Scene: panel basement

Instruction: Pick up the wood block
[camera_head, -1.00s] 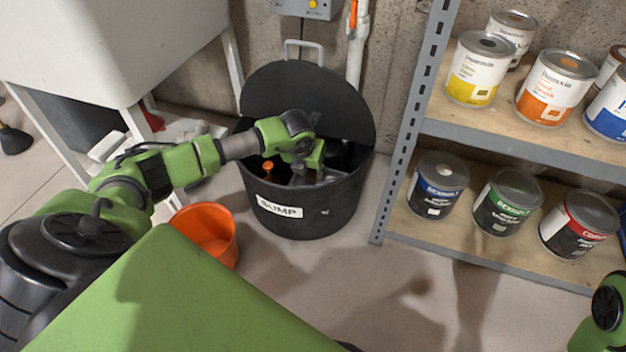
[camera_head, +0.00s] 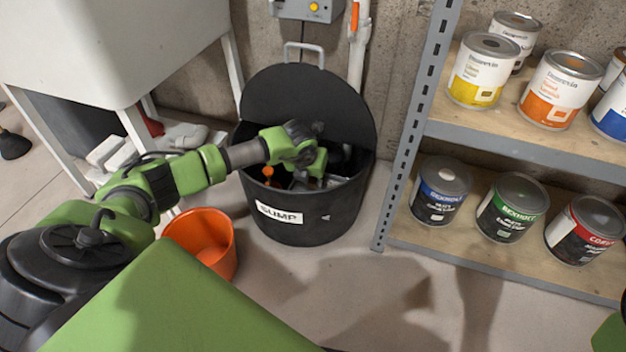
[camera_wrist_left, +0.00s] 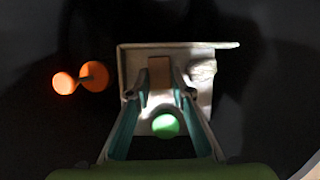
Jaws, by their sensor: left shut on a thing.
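My left gripper (camera_head: 308,180) reaches down inside the black sump basin (camera_head: 305,222) in the head view. In the left wrist view its two fingers (camera_wrist_left: 159,96) are shut on the wood block (camera_wrist_left: 160,72), a small brown piece between the fingertips. Behind the block is a pale, roughly square piece (camera_wrist_left: 200,112) whose nature I cannot tell. In the head view the arm and the basin's rim hide the block. My right gripper is not in view; only a bit of green arm shows at the bottom right.
An orange float (camera_wrist_left: 94,77) is left of the fingers in the basin. The basin's lid (camera_head: 310,100) stands raised behind. An orange bucket (camera_head: 205,240) is in front. A shelf (camera_head: 540,150) with paint cans (camera_head: 483,70) stands right. The floor between is free.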

